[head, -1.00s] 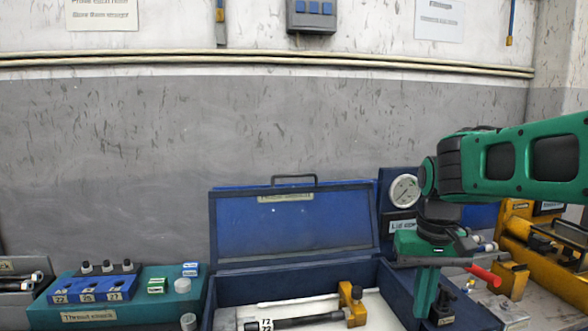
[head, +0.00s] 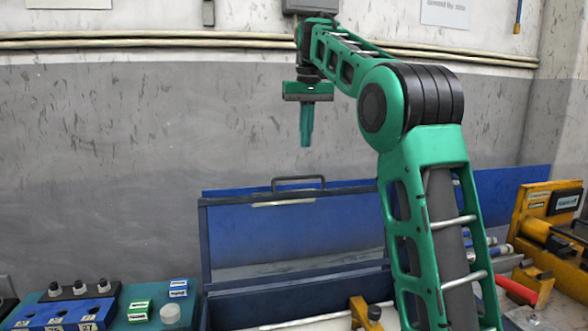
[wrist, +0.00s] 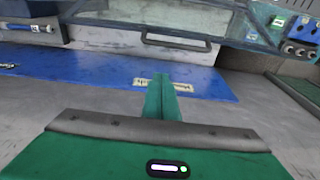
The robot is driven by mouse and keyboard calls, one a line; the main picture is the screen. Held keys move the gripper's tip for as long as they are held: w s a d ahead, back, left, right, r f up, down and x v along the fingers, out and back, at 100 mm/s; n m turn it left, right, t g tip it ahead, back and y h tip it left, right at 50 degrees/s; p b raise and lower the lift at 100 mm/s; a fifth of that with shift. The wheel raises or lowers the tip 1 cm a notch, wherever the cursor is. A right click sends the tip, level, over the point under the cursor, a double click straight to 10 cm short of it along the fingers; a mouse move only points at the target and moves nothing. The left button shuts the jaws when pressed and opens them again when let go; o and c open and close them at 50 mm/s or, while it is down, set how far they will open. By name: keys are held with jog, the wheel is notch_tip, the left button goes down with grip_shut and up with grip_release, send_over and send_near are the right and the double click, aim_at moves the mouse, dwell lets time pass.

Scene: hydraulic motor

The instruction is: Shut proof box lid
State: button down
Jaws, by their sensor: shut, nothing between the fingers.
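The lid's middle looks see-through. My gripper (head: 307,142) points down, shut and empty, above the lid's top edge. In the wrist view the gripper fingers (wrist: 163,82) are on the wall side of the lid handle (wrist: 178,45), apart from it. My arm hides the box's right part.
A labelled blue board (head: 455,205) lies behind the box. A yellow clamp (head: 364,312) is inside the box. A teal gauge stand (head: 135,322) with blue blocks is at left. Yellow equipment (head: 545,215) is at right. The wall behind carries pipes (head: 150,40).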

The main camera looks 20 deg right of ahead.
notch_tip(320, 180, down, 9)
jog(key=s+a, duration=0.1)
jog(key=shift+r, duration=0.2)
dwell(0.6)
jog(key=shift+s+a, duration=0.1)
jog(key=shift+s, duration=0.05)
